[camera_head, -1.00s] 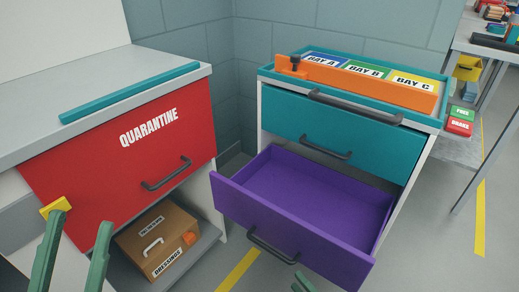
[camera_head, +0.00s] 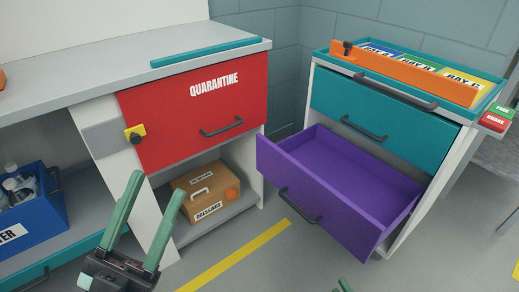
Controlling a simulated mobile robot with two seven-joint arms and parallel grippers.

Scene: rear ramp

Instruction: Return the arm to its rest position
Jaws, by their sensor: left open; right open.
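My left gripper (camera_head: 158,215) is at the lower left of the head view. Its two green fingers point up and stand apart, with nothing between them. It is in front of the white cabinet leg and left of the brown dressings box (camera_head: 205,192). Of my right gripper, only a green fingertip (camera_head: 344,286) shows at the bottom edge, in front of the purple drawer. The rest of it is outside the frame.
The purple drawer (camera_head: 369,197) stands open and empty below the shut teal drawer (camera_head: 385,118). The red quarantine door (camera_head: 195,112) is shut. A blue crate of bottles (camera_head: 35,222) sits on a shelf at left. Grey floor is clear at bottom centre.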

